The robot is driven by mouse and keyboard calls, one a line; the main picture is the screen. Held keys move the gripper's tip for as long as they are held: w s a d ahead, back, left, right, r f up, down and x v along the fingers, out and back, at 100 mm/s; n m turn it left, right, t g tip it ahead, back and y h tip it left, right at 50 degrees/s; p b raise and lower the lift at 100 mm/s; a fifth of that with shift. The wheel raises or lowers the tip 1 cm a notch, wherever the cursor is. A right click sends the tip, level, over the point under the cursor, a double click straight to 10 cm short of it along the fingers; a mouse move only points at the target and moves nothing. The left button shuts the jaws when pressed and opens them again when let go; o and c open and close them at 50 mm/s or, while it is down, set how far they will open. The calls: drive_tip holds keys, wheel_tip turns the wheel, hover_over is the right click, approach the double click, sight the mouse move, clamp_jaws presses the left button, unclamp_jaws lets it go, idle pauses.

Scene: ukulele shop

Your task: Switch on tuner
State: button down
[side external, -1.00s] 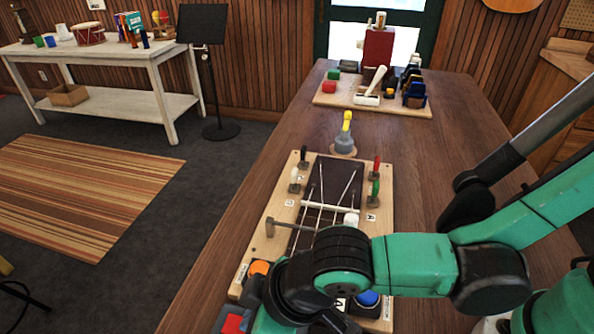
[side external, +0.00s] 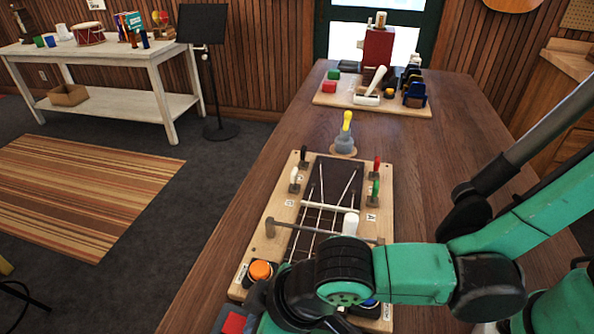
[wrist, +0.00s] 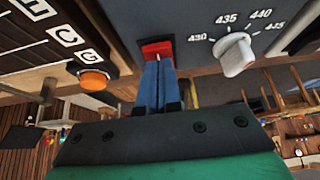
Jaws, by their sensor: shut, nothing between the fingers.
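The tuner (wrist: 190,22) shows in the wrist view as a dark grey panel with a white dial (wrist: 236,54) marked 430 to 445. A red switch (wrist: 157,47) sits at its edge, left of the dial. My gripper (wrist: 160,62) has its blue fingers together, with nothing between them. The fingertips are at the red switch and overlap it in the picture; I cannot tell whether they touch it. In the side view my arm hides the fingertips, and I cannot make out the tuner's face.
A light wooden board (side external: 263,226) with strings, coloured pegs and an orange button (side external: 260,270) lies on the table (side external: 446,150). The orange button also shows in the wrist view (wrist: 93,80).

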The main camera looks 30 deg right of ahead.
drive_tip(key=shift+w+a+r, duration=0.3)
drive_tip(key=shift+w+a, duration=0.1)
drive_tip(key=shift+w, duration=0.05)
drive_tip(key=shift+r, duration=0.1)
drive_tip(key=shift+r, duration=0.25)
wheel_tip(320, 180, up, 4)
drive_tip(key=shift+f, duration=0.2)
drive_tip(key=s+d+r, duration=0.5)
drive_tip(key=r, duration=0.1)
drive_tip(key=shift+r, duration=0.35)
